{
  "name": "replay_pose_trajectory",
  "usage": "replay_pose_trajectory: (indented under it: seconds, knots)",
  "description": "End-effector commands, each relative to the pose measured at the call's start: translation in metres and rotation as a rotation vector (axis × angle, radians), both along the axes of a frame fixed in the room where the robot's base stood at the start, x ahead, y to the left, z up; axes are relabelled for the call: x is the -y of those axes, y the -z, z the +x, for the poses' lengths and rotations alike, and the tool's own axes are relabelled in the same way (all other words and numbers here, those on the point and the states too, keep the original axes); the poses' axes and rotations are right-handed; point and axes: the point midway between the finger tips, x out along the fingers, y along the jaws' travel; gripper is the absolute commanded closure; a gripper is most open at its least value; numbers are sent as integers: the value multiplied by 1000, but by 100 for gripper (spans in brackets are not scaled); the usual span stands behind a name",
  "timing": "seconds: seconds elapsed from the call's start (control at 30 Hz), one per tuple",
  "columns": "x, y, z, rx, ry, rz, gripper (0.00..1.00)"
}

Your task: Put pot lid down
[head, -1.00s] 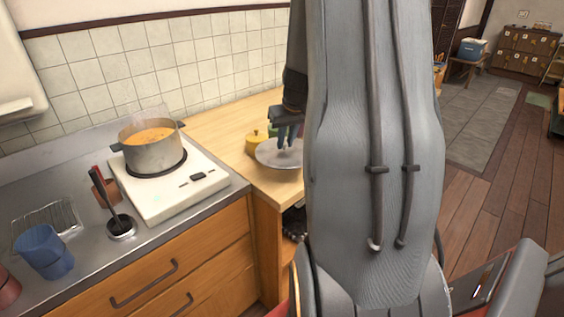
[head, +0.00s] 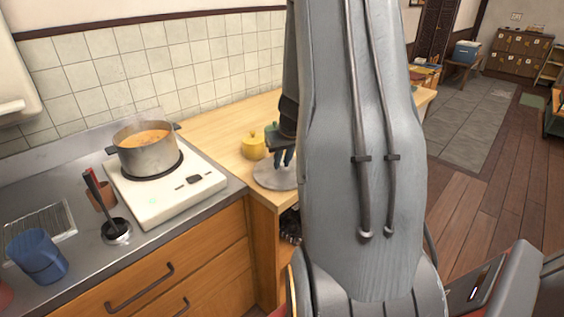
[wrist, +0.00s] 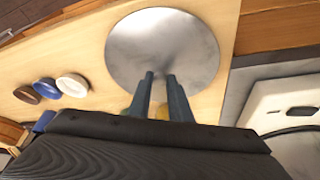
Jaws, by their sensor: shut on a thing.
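The pot lid (head: 272,177) is a round, grey metal disc low over the wooden counter, partly hidden behind my arm in the head view. In the wrist view the lid (wrist: 192,52) shows nearly whole, over the light wood. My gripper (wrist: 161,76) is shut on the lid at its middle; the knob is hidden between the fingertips. In the head view the gripper (head: 283,158) points down onto the lid. I cannot tell whether the lid touches the counter. The open pot (head: 146,150) holds orange soup and stands on the white stove.
A yellow pot (head: 253,146) and a green thing (head: 271,135) stand close behind the lid. Several small bowls (wrist: 72,85) stand on the counter (head: 212,126). The white stove (head: 170,196), a ladle (head: 103,196) and a blue jug (head: 38,254) are to the left.

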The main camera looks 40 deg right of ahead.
Motion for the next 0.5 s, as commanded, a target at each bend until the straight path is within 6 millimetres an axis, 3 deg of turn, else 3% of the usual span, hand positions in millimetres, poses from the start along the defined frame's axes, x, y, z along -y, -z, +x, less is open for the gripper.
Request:
replay_pose_trajectory:
  seconds: [0.03,0.13,0.5]
  knots:
    - [0,1,0,0,0,0,81]
    - [0,1,0,0,0,0,64]
    - [0,-1,0,0,0,0,64]
